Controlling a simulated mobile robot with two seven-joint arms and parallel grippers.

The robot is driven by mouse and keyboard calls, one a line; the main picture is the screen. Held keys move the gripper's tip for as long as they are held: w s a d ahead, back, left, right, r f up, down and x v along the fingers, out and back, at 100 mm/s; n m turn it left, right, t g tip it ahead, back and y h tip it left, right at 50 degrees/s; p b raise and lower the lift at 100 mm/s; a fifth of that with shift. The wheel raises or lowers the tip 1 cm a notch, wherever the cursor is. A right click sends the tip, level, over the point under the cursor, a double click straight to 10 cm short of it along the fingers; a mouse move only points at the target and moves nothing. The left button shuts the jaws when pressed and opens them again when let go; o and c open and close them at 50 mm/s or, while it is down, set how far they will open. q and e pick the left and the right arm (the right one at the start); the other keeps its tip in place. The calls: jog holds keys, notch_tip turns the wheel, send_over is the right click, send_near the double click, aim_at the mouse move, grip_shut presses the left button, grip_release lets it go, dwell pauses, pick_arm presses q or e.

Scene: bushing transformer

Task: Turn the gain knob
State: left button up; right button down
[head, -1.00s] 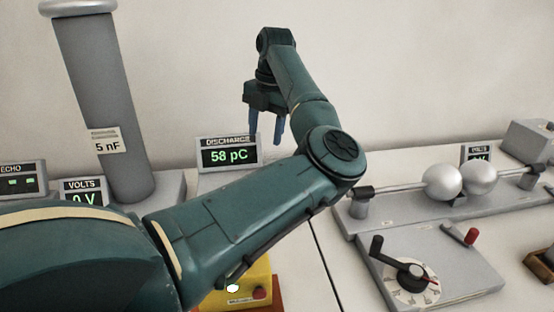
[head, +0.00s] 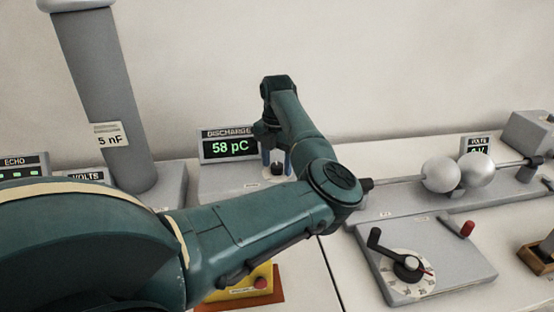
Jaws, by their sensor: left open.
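A small dark knob on a pale round dial (head: 277,170), which looks like the gain knob, sits on the grey base to the right of the DISCHARGE display (head: 229,145), which reads 58 pC. My left gripper (head: 276,162) is open, pointing down, with its blue fingers on either side of the knob. The forearm and elbow hide part of the gripper and the base. I cannot tell whether the fingers touch the knob. My right gripper is not in view.
A tall grey column (head: 105,110) labelled 5 nF stands at left. A yellow box with a red button (head: 262,283) lies under my arm. At right are two metal spheres (head: 441,174) on a rod and a crank dial panel (head: 430,280). A wall closes the back.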

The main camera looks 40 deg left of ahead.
pick_arm(q)
jog(key=shift+f, duration=0.15)
jog(key=shift+c, duration=0.2)
jog(key=c, duration=0.9)
jog(key=shift+n+b, duration=0.3)
jog(key=shift+b, duration=0.05)
